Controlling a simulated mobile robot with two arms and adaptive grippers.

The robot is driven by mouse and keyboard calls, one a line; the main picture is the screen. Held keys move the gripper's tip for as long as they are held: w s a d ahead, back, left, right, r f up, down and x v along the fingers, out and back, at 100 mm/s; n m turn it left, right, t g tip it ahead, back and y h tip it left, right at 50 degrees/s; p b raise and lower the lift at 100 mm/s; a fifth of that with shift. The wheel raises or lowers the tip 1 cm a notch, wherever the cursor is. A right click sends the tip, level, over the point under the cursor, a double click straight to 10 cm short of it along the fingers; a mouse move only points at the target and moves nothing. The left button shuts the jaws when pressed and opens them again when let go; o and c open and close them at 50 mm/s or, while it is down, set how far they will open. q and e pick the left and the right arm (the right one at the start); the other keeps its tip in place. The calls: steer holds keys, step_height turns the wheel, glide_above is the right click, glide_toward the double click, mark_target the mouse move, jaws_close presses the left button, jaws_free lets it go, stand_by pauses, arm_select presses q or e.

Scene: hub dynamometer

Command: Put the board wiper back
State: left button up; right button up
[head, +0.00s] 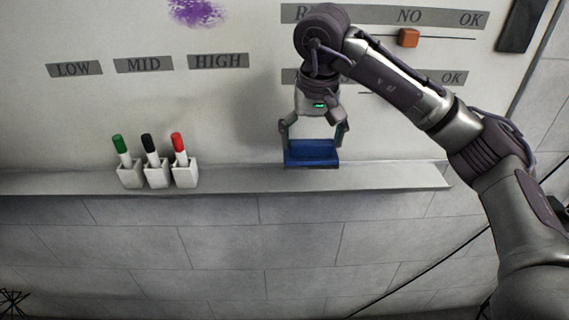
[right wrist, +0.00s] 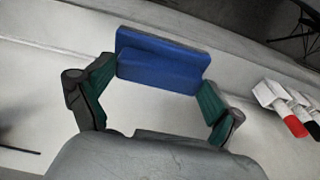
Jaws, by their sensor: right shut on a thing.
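The board wiper (head: 312,156) is a blue block at the tray ledge below the whiteboard, right of the ledge's middle. My right gripper (head: 313,143) is above it, pointing down, with its fingers shut on the wiper's two ends. In the right wrist view the wiper (right wrist: 163,62) spans between the fingertips of the gripper (right wrist: 158,74). The wiper looks level and very low over the ledge (head: 230,178); I cannot tell whether it rests on it. My left gripper is not in view.
White holders with a green marker (head: 120,145), a black marker (head: 149,144) and a red marker (head: 178,144) stand on the ledge to the left. The ledge between them and the wiper is clear. A purple scribble (head: 195,12) and an orange slider (head: 408,38) are on the board.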

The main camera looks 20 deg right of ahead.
steer(key=w+a+f+p, duration=0.1)
steer(key=f, duration=0.1)
steer(key=w+a+f+p, duration=0.1)
steer(key=w+a+f, duration=0.1)
steer(key=f, duration=0.1)
steer(key=w+a+f+p, duration=0.1)
steer(key=w+f+p, duration=0.1)
steer(key=f, duration=0.1)
steer(key=shift+w+a+f, duration=0.1)
steer(key=shift+w+a, duration=0.1)
steer(key=shift+a, duration=0.05)
steer(key=shift+f, duration=0.1)
steer(key=o, duration=0.9)
steer(key=shift+c, duration=0.2)
